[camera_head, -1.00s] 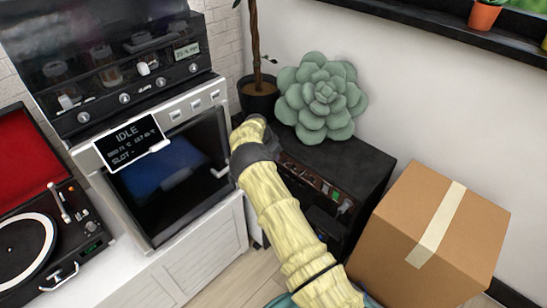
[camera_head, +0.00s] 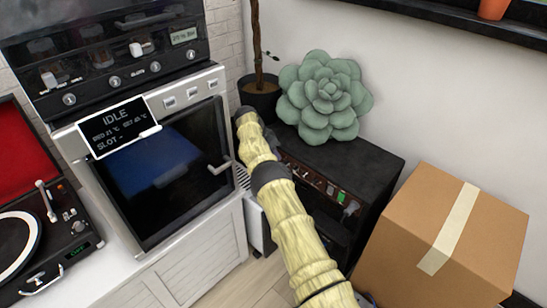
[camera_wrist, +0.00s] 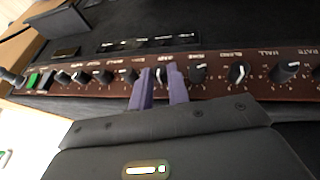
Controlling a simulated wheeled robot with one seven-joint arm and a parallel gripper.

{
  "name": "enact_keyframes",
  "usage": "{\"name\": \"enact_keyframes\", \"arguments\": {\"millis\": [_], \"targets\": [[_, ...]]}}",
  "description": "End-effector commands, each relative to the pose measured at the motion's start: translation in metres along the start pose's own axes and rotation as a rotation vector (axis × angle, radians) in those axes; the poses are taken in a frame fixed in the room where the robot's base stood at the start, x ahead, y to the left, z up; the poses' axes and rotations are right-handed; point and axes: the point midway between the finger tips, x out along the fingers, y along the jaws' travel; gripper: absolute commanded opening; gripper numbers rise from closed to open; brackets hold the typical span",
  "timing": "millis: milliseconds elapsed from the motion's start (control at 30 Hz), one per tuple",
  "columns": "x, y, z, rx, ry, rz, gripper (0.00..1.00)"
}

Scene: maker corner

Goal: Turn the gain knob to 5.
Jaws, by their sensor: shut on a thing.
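The black amplifier (camera_head: 360,165) stands on the floor, with a brown control panel along its front. In the wrist view the panel (camera_wrist: 215,84) runs across the picture with a row of black knobs, and its labels are upside down. My gripper (camera_wrist: 161,82) has its two purple fingers closed around one knob (camera_wrist: 162,74) near the middle of the row. The fingers hide its sides and scale, so I cannot read its setting. Its label is too small to tell whether it says gain. In the head view my fingers are hidden.
A knob (camera_wrist: 197,74) sits just right of my fingers, another (camera_wrist: 131,76) just left. A green succulent (camera_head: 325,95) rests on the amplifier. A cardboard box (camera_head: 415,215) stands to its right.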

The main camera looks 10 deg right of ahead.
Motion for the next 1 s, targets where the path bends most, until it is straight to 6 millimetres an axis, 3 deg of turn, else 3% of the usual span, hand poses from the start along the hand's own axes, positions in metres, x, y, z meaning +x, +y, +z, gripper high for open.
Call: {"name": "enact_keyframes", "arguments": {"millis": [333, 367, 400, 767, 1000], "targets": [[-0.002, -0.002, 0.001, -0.001, 0.001, -0.004, 0.00], [-0.002, -0.001, 0.001, -0.001, 0.001, -0.003, 0.21], [-0.002, -0.001, 0.001, -0.001, 0.001, -0.003, 0.26], [-0.005, 0.001, -0.002, 0.000, 0.000, 0.000, 0.26], [-0.034, 0.008, -0.015, 0.001, 0.001, 0.000, 0.26]]}}
